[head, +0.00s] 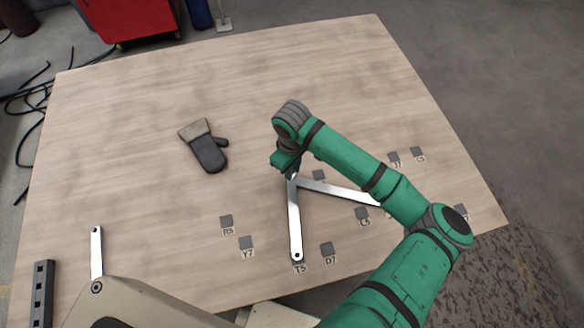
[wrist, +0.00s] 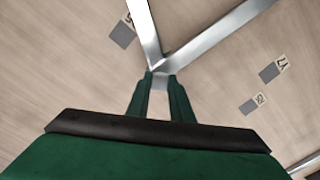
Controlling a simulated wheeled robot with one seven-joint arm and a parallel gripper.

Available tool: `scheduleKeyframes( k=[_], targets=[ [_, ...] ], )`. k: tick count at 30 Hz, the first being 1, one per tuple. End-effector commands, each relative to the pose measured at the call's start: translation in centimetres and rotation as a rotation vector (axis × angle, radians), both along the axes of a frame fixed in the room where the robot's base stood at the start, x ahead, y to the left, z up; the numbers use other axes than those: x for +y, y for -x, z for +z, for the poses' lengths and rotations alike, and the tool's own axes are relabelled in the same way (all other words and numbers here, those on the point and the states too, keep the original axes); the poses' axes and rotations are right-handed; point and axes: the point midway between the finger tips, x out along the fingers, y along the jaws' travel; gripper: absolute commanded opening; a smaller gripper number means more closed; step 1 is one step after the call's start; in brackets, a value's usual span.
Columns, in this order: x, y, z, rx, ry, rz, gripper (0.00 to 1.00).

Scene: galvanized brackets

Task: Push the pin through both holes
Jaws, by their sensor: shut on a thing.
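My gripper (head: 289,168) is shut at the corner where two flat silver bars meet. In the wrist view its fingertips (wrist: 160,82) close on a short grey metal piece, apparently the pin (wrist: 161,80). Its lower end is hidden. One bar (head: 295,225) runs toward the front of the table, with a hole at its near end; it also shows in the wrist view (wrist: 215,38). The other bar (head: 340,190) runs right under my arm and shows in the wrist view (wrist: 146,30). The holes at the corner are hidden, so I cannot tell how deep the pin sits.
A work glove (head: 207,150) lies left of my gripper on the wooden table (head: 120,130). Small labelled grey squares (head: 327,249) are scattered around the bars. Another silver bar (head: 97,250) and a dark holed bar (head: 43,290) are at the front left. The table's back left is clear.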

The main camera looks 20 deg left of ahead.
Motion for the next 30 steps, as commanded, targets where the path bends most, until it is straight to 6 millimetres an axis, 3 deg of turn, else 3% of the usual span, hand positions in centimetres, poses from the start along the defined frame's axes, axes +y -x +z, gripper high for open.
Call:
scheduleKeyframes(
  k=[30],
  targets=[
    [0.0, 0.0, -2.2, 0.001, -0.001, 0.0, 0.0]
  ],
)
